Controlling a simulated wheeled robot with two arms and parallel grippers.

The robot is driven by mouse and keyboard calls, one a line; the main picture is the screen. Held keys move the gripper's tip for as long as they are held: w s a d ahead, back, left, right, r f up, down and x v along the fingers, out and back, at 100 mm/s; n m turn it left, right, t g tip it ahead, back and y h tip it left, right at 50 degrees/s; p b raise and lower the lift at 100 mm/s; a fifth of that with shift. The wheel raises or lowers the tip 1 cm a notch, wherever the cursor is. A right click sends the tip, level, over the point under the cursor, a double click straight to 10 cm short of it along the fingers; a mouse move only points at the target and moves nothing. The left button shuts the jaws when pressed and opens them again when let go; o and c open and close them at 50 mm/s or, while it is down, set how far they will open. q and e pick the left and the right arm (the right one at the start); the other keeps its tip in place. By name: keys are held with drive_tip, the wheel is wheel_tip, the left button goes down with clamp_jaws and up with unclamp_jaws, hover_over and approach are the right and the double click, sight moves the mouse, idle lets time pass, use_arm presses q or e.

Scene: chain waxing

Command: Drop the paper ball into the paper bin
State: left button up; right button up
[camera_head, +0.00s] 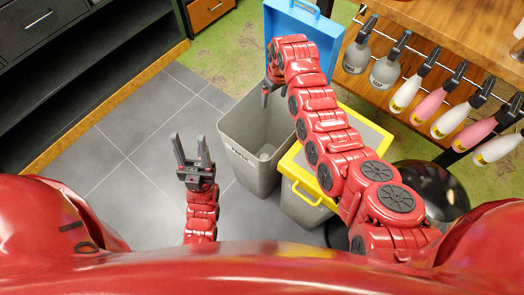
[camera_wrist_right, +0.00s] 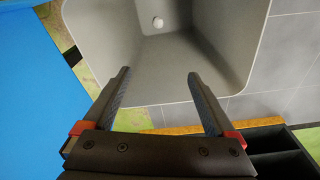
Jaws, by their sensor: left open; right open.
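The paper bin (camera_head: 237,135) is a grey, open-topped bin on the tiled floor, with its blue lid (camera_head: 299,18) swung up at the back. The small white paper ball (camera_wrist_right: 157,22) shows inside the grey bin (camera_wrist_right: 215,50) in the right wrist view, clear of my fingers. A pale spot low inside the bin in the head view appears to be the ball. My right gripper (camera_head: 268,92) is over the bin's opening; its fingers (camera_wrist_right: 158,90) are spread and empty. My left gripper (camera_head: 191,152) is open and empty, left of the bin.
A second grey bin with a shut yellow lid (camera_head: 297,168) stands right beside it, partly under my right arm. A black round bin (camera_head: 437,190) is further right. Bottles (camera_head: 404,95) hang on a wooden bench's rail. Dark shelves (camera_head: 100,70) stand left; the left floor tiles are clear.

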wheel_tip(320, 180, up, 10)
drive_tip(key=s, duration=0.1)
drive_tip(key=shift+d+f, duration=0.15)
drive_tip(key=shift+d, duration=0.3)
